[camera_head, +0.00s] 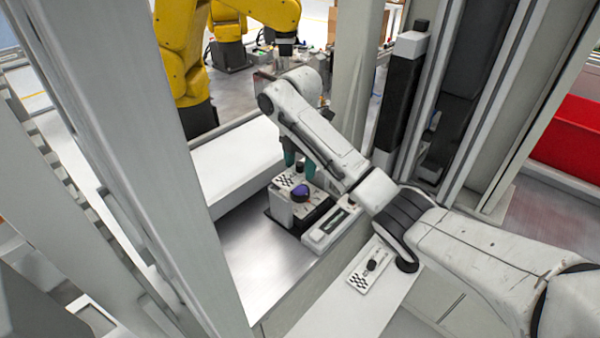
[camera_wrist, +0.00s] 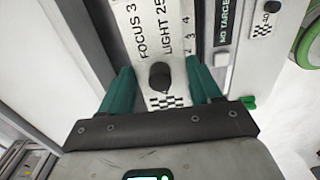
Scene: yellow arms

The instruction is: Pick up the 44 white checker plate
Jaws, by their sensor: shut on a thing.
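A white checker plate (camera_wrist: 151,52) lies between my gripper's teal fingers in the wrist view. It carries a dark round knob, a black-and-white checker patch and the printed words FOCUS 3 and LIGHT 25. No number 44 can be read on it. My gripper (camera_wrist: 160,72) is shut on this plate, one finger at each long side. In the head view my gripper (camera_head: 299,166) points down at the checkered white plate (camera_head: 286,181), on top of a small unit with a purple round part (camera_head: 301,193). The fingers hide part of it there.
Another white checker plate (camera_head: 361,280) lies on the pale ledge (camera_head: 345,318) at the front. A white device with a dark window (camera_head: 331,228) is just right of the unit. A yellow arm (camera_head: 183,55) stands behind. Grey posts (camera_head: 160,150) flank the bay.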

